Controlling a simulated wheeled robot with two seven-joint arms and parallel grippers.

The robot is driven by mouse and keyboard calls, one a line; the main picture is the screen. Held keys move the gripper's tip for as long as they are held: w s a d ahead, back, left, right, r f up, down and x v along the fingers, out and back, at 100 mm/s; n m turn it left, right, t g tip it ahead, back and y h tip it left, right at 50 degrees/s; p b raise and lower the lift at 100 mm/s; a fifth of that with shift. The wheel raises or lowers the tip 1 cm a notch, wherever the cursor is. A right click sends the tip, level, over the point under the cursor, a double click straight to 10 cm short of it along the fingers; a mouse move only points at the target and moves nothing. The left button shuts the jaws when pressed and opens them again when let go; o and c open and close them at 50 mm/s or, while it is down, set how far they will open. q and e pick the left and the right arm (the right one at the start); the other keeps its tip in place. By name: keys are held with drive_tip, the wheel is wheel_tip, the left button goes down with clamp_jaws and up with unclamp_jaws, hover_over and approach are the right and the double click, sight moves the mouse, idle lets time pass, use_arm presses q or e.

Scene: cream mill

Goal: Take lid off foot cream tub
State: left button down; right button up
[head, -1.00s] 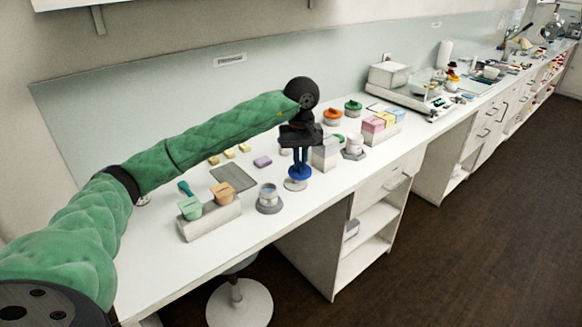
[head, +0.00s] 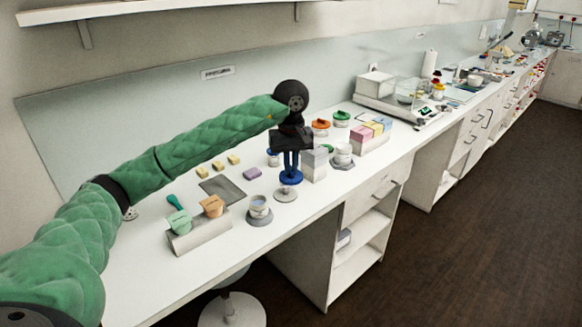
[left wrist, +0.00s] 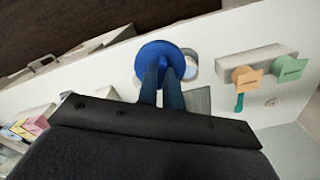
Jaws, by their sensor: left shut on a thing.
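My left gripper (head: 291,168) is shut on a round blue lid (head: 290,178). It holds the lid just above a pale round disc (head: 286,195) on the bench, with a small gap seen between them. An open-looking tub (head: 259,207) on a grey base stands to the left of the lid. In the left wrist view the blue lid (left wrist: 160,62) sits under the two fingertips and partly covers that tub (left wrist: 191,66). No label is readable, so I cannot tell which tub is the foot cream. My right gripper is not in view.
A pale block (head: 199,234) with orange and green cards stands at the front left. A grey mat (head: 222,188) lies behind the tub. A white tub (head: 343,155), a red-lidded tub (head: 320,128) and a green-lidded tub (head: 341,118) stand to the right. The shelf hangs at the upper left.

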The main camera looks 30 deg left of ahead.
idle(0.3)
use_arm(q)
drive_tip(key=shift+r, duration=1.5)
drive_tip(key=shift+f, duration=0.1)
